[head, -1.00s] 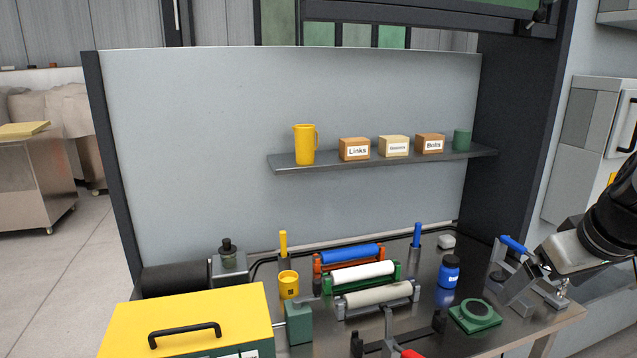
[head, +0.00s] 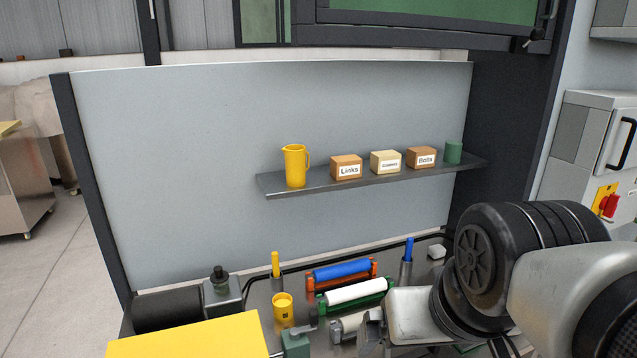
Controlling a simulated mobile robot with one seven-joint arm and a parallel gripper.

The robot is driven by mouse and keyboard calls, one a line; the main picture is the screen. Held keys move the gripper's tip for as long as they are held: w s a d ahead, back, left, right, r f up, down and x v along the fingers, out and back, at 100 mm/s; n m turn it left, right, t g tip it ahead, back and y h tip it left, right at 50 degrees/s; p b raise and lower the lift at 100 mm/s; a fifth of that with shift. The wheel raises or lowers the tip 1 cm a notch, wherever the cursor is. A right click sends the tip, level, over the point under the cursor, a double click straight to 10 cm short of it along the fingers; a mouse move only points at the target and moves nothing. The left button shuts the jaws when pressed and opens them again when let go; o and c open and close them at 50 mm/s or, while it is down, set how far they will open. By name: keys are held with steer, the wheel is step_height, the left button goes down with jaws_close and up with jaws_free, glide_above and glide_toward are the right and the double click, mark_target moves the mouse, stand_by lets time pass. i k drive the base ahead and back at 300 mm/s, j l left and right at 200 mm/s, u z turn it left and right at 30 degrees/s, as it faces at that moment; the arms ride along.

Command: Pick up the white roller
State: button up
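The white roller (head: 354,291) lies in a green cradle (head: 327,309) on the workbench, in the middle of three rollers. The blue roller (head: 341,269) in an orange cradle is just behind it. A cream roller (head: 351,322) is in front, partly covered by my arm. My gripper (head: 372,331) is at the lower middle, in front of the white roller and over the cream roller's right part. Its fingers are small and partly hidden, so I cannot tell whether they are open or whether they touch anything.
A yellow mug (head: 283,309) and a green block (head: 295,344) stand left of the rollers. A yellow box (head: 190,338) fills the lower left. A blue-handled tool (head: 408,250) stands behind on the right. A shelf (head: 300,191) with a pitcher and labelled boxes hangs above.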

mark_target(346, 293)
steer(key=k+l+u, duration=0.1)
steer(key=i+l+z, duration=0.55)
steer(key=i+l, duration=0.15)
